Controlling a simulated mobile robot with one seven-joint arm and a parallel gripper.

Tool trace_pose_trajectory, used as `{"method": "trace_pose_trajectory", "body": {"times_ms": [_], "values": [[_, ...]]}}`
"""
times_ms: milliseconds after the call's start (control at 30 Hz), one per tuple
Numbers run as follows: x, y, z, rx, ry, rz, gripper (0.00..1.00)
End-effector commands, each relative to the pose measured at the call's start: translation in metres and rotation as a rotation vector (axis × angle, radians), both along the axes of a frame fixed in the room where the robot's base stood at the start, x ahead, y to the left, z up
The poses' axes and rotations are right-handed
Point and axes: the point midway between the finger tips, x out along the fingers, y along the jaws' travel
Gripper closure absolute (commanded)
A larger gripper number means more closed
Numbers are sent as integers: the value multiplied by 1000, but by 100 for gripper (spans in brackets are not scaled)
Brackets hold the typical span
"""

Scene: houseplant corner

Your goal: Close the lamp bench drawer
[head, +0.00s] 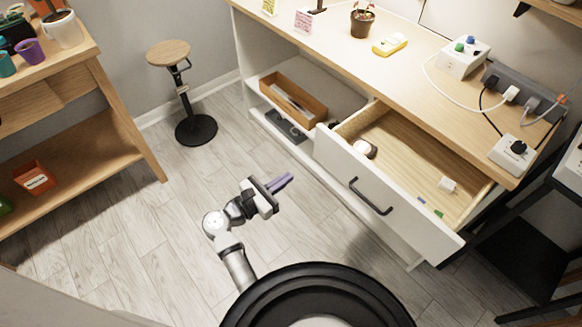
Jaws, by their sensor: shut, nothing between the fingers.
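The lamp bench (337,42) runs along the back right, with a light wood top and white sides. Its drawer (347,199) is pulled well out toward me. The drawer has a white front with a black bar handle (370,197) and a pale wood inside.
A wooden tray (293,101) sits on the open shelf left of the drawer. A round stool (169,53) stands at the back left, and a wooden shelf unit (128,117) at the left. A dark stand (527,252) is at the right. Floor (170,225) around my gripper is clear.

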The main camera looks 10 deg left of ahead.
Motion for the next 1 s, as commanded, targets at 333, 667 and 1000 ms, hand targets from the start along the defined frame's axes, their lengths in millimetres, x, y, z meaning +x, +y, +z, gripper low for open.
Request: {"method": "trace_pose_trajectory", "body": {"times_ms": [333,667,1000], "values": [[59,-43,6,-3,-2,-2,100],[98,-70,4,-3,-3,1,100],[103,-74,2,-2,-3,3,100]]}}
